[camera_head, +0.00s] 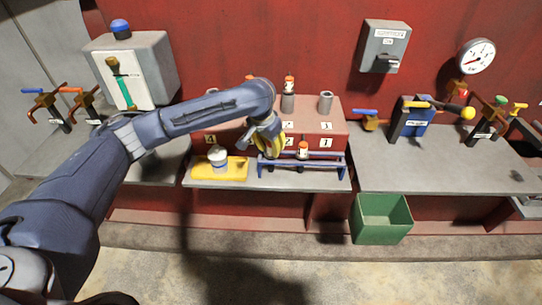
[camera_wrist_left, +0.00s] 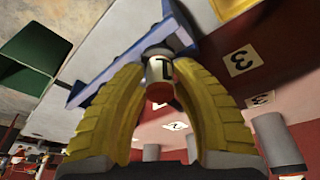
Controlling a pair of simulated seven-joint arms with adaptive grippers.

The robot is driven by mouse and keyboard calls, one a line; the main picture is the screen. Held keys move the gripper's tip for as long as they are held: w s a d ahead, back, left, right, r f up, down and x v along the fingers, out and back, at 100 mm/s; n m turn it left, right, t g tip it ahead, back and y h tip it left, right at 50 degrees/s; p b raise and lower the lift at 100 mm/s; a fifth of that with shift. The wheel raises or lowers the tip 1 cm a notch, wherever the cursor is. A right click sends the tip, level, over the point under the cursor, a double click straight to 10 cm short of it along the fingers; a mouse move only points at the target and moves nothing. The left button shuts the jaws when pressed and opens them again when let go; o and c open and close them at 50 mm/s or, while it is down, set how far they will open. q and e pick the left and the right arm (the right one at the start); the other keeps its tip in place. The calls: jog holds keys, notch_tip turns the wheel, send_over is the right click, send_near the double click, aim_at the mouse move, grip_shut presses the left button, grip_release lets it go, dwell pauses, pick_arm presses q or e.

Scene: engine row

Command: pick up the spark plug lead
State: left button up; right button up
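A spark plug lead (camera_head: 303,150) stands upright in the blue rack (camera_head: 330,155) on the front shelf. It has a white body, an orange-red top and a dark lower end. My right gripper is not in view.
Behind the rack is a red engine block (camera_head: 320,128) with number tags and grey posts (camera_head: 325,103); another lead (camera_head: 289,84) sits on one post. A white-capped jar (camera_head: 217,157) stands on a yellow tray (camera_head: 236,172). A green bin (camera_head: 381,220) stands lower right.

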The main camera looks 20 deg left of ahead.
pick_arm(q)
grip_shut()
jog(key=shift+r, duration=0.15)
